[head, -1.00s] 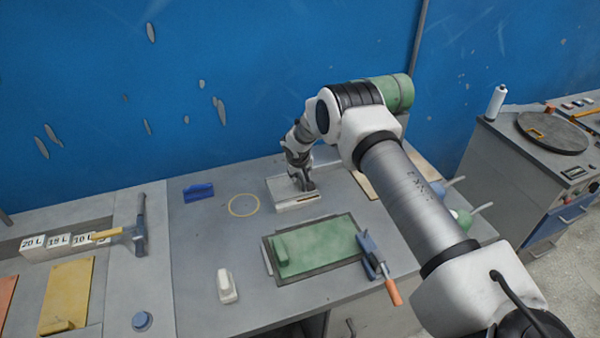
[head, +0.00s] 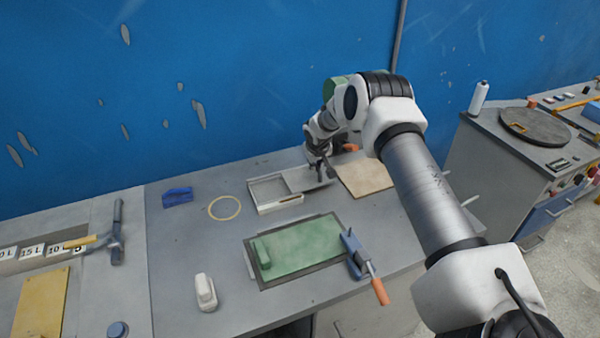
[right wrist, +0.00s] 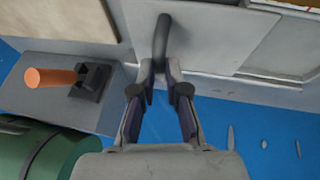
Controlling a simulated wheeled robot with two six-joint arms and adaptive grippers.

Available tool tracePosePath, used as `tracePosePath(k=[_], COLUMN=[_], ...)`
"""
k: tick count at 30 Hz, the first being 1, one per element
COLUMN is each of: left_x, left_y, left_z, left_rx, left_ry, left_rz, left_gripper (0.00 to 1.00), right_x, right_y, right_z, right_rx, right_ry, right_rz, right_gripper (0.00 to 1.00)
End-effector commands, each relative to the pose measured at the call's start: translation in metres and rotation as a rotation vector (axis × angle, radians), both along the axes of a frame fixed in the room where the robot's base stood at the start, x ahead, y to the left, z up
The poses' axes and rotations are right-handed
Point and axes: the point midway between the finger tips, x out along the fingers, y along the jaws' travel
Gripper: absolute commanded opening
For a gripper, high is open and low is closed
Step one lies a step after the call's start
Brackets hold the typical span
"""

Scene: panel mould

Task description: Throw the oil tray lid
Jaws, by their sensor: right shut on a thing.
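The oil tray (head: 262,207) is a shallow pale box on the grey bench, with its left part uncovered. Its flat grey lid (head: 301,181) lies to the right, covering only the tray's right end, as far as I can tell. My right gripper (head: 320,172) is over the lid. In the right wrist view my right gripper (right wrist: 160,70) is shut on the lid's dark, round handle (right wrist: 162,35), and the lid (right wrist: 215,35) shows as a grey plate behind it. My left gripper is not in view.
A tan board (head: 366,176) lies right of the lid. A green panel (head: 305,247) lies in front, with a blue clamp (head: 355,252) at its right. A yellow ring (head: 224,208) and a blue block (head: 178,196) are to the left. A blue wall stands behind.

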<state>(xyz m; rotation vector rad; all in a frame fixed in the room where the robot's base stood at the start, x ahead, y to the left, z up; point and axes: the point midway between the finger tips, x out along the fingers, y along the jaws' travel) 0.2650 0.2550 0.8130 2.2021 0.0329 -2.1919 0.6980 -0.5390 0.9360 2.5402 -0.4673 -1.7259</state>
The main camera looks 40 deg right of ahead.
Motion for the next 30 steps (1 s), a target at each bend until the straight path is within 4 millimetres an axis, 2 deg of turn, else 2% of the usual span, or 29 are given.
tracePosePath(k=[1, 3, 7, 19, 20, 21, 30], left_x=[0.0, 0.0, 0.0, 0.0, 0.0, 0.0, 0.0], left_y=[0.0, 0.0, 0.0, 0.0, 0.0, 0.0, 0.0], left_z=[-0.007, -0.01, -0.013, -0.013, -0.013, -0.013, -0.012], left_rx=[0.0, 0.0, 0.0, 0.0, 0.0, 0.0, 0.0], left_ry=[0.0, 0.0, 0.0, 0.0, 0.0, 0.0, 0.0], left_rz=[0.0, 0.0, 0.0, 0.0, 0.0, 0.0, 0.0], left_gripper=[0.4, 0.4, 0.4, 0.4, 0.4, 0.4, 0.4], right_x=[-0.003, -0.006, -0.009, -0.01, -0.01, -0.01, -0.009], right_y=[-0.009, -0.019, -0.031, -0.036, -0.036, -0.035, -0.035], right_z=[-0.006, -0.006, -0.005, -0.003, -0.003, -0.003, 0.0], right_rx=[0.002, 0.002, 0.001, 0.0, 0.0, 0.0, 0.001], right_ry=[0.003, 0.003, 0.004, 0.005, 0.005, 0.004, 0.003], right_rz=[-0.004, -0.003, -0.002, 0.0, -0.001, -0.001, -0.001], right_gripper=[0.0, 0.0, 0.0, 0.0, 0.24, 0.38, 0.39])
